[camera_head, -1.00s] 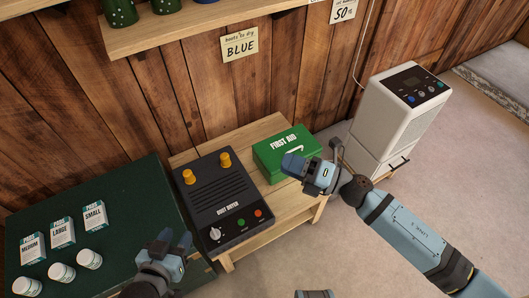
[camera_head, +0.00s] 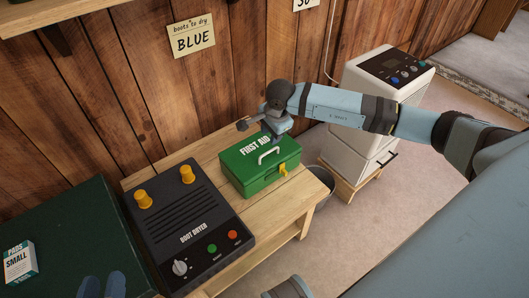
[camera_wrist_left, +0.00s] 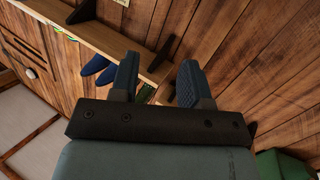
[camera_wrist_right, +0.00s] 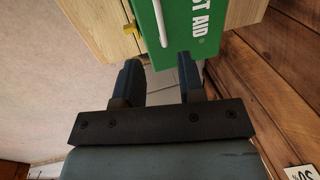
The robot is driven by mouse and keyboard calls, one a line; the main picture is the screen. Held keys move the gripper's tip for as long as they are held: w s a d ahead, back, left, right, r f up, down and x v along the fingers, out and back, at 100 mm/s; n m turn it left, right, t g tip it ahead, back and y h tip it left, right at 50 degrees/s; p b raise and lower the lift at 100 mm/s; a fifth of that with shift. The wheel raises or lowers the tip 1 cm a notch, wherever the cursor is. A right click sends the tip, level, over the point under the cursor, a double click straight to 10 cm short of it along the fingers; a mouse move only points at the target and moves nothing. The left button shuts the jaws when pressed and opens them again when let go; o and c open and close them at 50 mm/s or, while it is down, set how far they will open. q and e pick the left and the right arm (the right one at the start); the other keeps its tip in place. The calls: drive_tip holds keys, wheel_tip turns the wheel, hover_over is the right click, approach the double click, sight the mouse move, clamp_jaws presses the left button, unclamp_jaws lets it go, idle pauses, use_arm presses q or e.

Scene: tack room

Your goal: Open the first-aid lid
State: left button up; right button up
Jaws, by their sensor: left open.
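The green first-aid box (camera_head: 237,172) stands on the wooden bench, its lid (camera_head: 250,147) down. It has a white handle (camera_head: 268,154) on the lid and a yellow latch (camera_head: 283,170) on the front. My right gripper (camera_head: 258,131) is over the back edge of the box, fingers apart and empty. In the right wrist view the lid (camera_wrist_right: 196,42), handle (camera_wrist_right: 160,22) and latch (camera_wrist_right: 130,28) lie just beyond the open fingers (camera_wrist_right: 158,82). Contact cannot be told. My left gripper (camera_head: 103,286) is open and empty at the bottom left, far from the box.
A black boot dryer (camera_head: 187,220) with yellow knobs stands left of the box on the bench (camera_head: 270,225). A dark bin (camera_head: 322,186) and a white appliance (camera_head: 385,85) stand to the right. The wooden wall is close behind. A dark green chest (camera_head: 70,225) is at left.

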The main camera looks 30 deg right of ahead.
sight(267, 153)
drive_tip(key=f, duration=0.2)
drive_tip(key=w+f+b, duration=0.1)
drive_tip(key=f, duration=0.2)
drive_tip(key=f+b, duration=0.1)
drive_tip(key=f, duration=0.2)
drive_tip(key=shift+w+a+f, duration=0.1)
drive_tip(key=shift+w+f, duration=0.05)
drive_tip(key=shift+w, duration=0.1)
drive_tip(key=shift+w+f, duration=0.2)
drive_tip(key=shift+f, duration=0.4)
use_arm(q)
drive_tip(key=r, duration=0.1)
drive_tip(key=d+r+t+h, duration=0.1)
drive_tip(key=r, duration=0.1)
drive_tip(key=r+t, duration=0.1)
drive_tip(key=shift+d+r+h, duration=0.25)
drive_tip(key=shift+d+h, duration=0.1)
drive_tip(key=shift+h, duration=0.05)
drive_tip(key=shift+r, duration=0.1)
use_arm(e)
drive_tip(key=shift+c, duration=0.5)
clamp_jaws()
